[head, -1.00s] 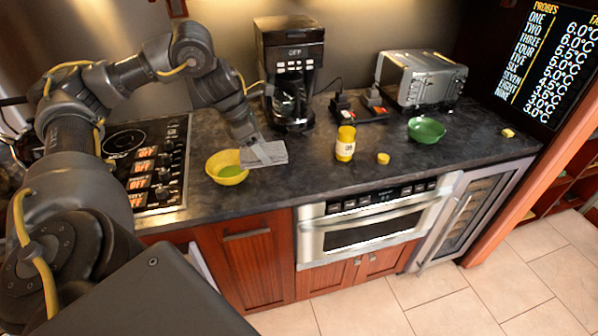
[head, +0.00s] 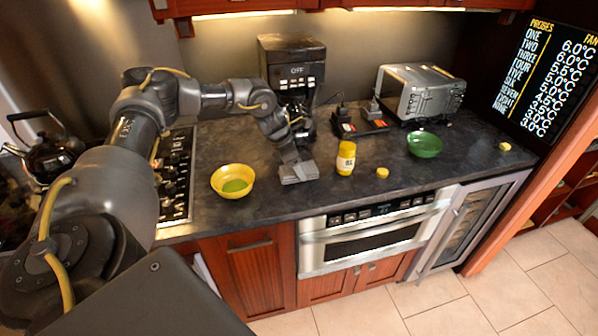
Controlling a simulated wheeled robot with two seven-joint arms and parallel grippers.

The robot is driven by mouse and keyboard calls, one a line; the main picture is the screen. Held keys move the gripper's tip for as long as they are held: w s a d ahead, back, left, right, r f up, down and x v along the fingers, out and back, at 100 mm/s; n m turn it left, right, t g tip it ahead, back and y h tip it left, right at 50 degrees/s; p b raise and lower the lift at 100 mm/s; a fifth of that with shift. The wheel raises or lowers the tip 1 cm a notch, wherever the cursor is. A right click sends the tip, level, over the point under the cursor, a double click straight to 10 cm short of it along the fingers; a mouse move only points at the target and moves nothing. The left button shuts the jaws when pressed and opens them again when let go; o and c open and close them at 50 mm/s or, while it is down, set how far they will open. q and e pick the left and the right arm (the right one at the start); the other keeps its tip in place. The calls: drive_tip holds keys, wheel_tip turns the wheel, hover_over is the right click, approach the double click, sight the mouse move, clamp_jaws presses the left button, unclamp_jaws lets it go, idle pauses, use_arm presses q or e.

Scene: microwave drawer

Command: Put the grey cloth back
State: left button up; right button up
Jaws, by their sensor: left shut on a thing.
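The grey cloth (head: 300,175) is a small flat folded piece at the dark counter, between the yellow bowl and the yellow jar. My left gripper (head: 291,160) comes down over it from the coffee maker's side and is shut on its back part. The front part of the cloth shows in front of the fingers. I cannot tell whether the cloth rests on the counter or hangs just above it. My right gripper is not in view.
A coffee maker (head: 291,62) is behind. A green bowl (head: 425,145) and a toaster oven (head: 421,92) are further right.

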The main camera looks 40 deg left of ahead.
use_arm(q)
drive_tip(key=shift+w+f, duration=0.15)
wheel_tip(320, 180, down, 3)
drive_tip(key=shift+w+p, duration=0.15)
drive_tip(key=shift+p, duration=0.3)
drive_tip(key=shift+f, duration=0.25)
drive_tip(key=shift+f, duration=0.1)
drive_tip(key=o, duration=1.4)
